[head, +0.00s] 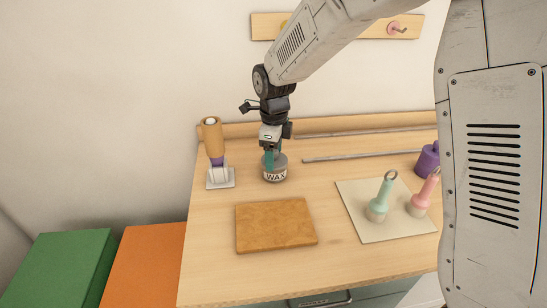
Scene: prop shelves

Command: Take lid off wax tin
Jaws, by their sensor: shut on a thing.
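The wax tin (275,175) is a small grey round tin with a pale label reading "WAX". It stands upright on the wooden table, toward the back left. My gripper (271,155) points down at the top of the tin, with its teal fingers at the tin's upper part. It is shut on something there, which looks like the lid. The lid is mostly hidden by the fingers, and I cannot tell whether it is apart from the tin.
A tan-handled tool (212,136) stands in a grey holder left of the tin. A brown board (275,225) lies in front. A cream mat (352,201) at right holds a mint (379,202) and a pink ringed piece (422,199). A purple container (427,160) and metal rod (350,157) lie behind.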

